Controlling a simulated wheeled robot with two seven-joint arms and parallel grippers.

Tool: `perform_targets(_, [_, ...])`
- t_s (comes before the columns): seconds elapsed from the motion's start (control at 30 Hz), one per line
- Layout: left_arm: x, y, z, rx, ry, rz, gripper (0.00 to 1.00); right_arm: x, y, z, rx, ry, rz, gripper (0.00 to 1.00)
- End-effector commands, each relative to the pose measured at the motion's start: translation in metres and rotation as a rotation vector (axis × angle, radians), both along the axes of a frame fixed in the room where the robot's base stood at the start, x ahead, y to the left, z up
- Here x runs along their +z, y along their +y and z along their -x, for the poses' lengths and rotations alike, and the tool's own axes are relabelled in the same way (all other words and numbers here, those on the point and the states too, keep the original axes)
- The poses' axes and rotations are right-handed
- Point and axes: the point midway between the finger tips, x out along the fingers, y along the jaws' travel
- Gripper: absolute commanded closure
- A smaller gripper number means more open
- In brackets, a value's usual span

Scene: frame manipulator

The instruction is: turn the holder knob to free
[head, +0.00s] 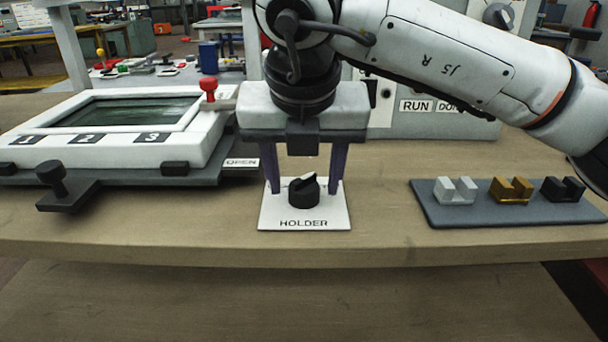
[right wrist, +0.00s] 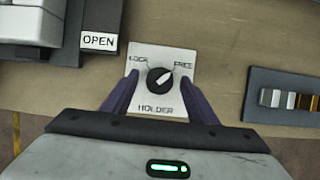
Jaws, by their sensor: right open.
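The holder knob (head: 304,190) is a round black knob with a pale pointer mark. It sits on a white plate (head: 276,218) lettered HOLDER. In the right wrist view, the knob (right wrist: 160,81) stands between the labels LOCK at upper left and FREE at upper right. Its pale mark slants up to the right, toward the FREE side. My right gripper (head: 304,186) points down over the plate, with its two purple fingers apart, one on each side of the knob. In the right wrist view, gaps show between the fingers and the knob. My left gripper is not in view.
A white frame unit (head: 200,140) with a red-topped lever and an OPEN label (head: 241,162) stands left of the plate. A grey tray (head: 440,215) with white, gold and black blocks lies right. A panel with a RUN label (head: 416,106) is behind. Bare table lies between plate and tray.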

Motion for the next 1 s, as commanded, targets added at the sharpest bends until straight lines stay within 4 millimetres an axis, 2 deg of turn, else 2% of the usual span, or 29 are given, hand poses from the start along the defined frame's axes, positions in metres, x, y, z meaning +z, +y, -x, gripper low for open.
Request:
perform_targets(0.17, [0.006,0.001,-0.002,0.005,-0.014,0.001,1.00,0.021,0.001,0.007,0.002,-0.003,-0.002,0.47])
perform_targets(0.33, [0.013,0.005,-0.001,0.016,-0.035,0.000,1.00,0.053,0.001,0.020,0.001,-0.005,-0.002,0.47])
perform_targets(0.6, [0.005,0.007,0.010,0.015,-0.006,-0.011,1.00,0.090,0.001,0.036,0.000,-0.003,-0.001,0.47])
perform_targets(1.0, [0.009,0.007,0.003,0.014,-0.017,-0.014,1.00,0.095,0.001,0.039,0.000,0.000,0.000,0.47])
